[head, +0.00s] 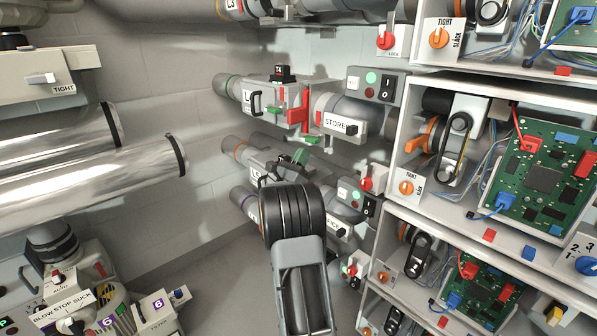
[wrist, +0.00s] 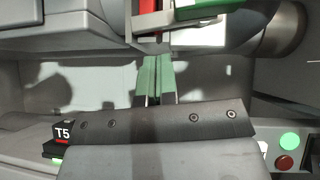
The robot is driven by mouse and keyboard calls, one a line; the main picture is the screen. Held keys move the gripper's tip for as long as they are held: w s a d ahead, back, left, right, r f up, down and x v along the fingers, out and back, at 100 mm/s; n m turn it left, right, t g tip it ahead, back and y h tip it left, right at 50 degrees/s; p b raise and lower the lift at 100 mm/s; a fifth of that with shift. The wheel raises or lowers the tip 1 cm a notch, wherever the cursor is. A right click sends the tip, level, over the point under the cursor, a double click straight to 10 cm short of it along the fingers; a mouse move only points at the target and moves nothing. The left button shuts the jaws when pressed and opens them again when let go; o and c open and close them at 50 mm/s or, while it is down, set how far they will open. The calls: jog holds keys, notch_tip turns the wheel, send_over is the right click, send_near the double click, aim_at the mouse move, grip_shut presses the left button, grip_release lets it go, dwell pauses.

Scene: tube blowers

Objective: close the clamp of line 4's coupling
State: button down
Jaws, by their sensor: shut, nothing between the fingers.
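Line 4's coupling sits on the upper pipe run in the head view, beside the black T4 tag (head: 282,73). Its red clamp part (head: 299,114) stands at the coupling's right end, next to the STORE unit (head: 336,124). My gripper (head: 300,156) is just below it, mostly hidden behind my dark wrist. In the wrist view, my gripper (wrist: 156,65) shows two green fingers side by side, shut and empty. The tips are close under a grey bar (wrist: 172,20) with a red part at the top edge. Whether they touch it cannot be told.
The T5 tag (wrist: 62,133) of the line below is close at the left of my gripper. A panel with a green lamp (wrist: 289,141) is at right.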

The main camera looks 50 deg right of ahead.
jog(key=shift+w+r, duration=0.2)
jog(key=shift+r, duration=1)
